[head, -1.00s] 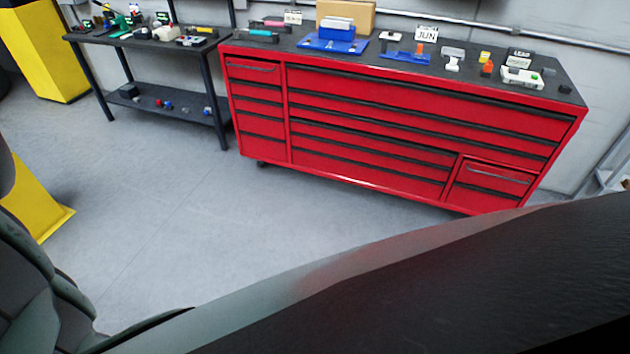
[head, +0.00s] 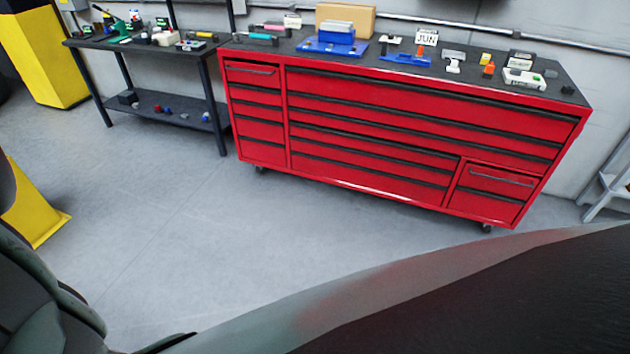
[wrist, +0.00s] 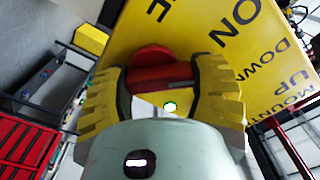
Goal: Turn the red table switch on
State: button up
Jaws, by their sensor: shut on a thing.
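The red switch (wrist: 152,76) shows in the wrist view as a red rounded knob with a bar across it, on a yellow panel (wrist: 190,28) with black lettering such as "ON", "DOWN" and "UP MOUNT". My gripper (wrist: 160,82) is in front of it, its two yellow ribbed fingers on either side of the red bar and shut on it. The finger pads hide the ends of the bar. A small green-lit spot (wrist: 169,106) shows below the bar, between the fingers. The switch is not recognizable in the head view.
In the head view a red tool cabinet (head: 380,123) with small items on top stands against the wall. A black shelf table (head: 150,105) is left of it, with yellow bodies at the far left. The grey floor (head: 190,220) between is clear.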

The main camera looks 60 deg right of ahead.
jog(key=o, duration=1.2)
jog(key=shift+s, duration=0.15)
jog(key=v, duration=1.1)
jog(key=shift+s+d, duration=0.2)
jog(key=shift+s, duration=0.2)
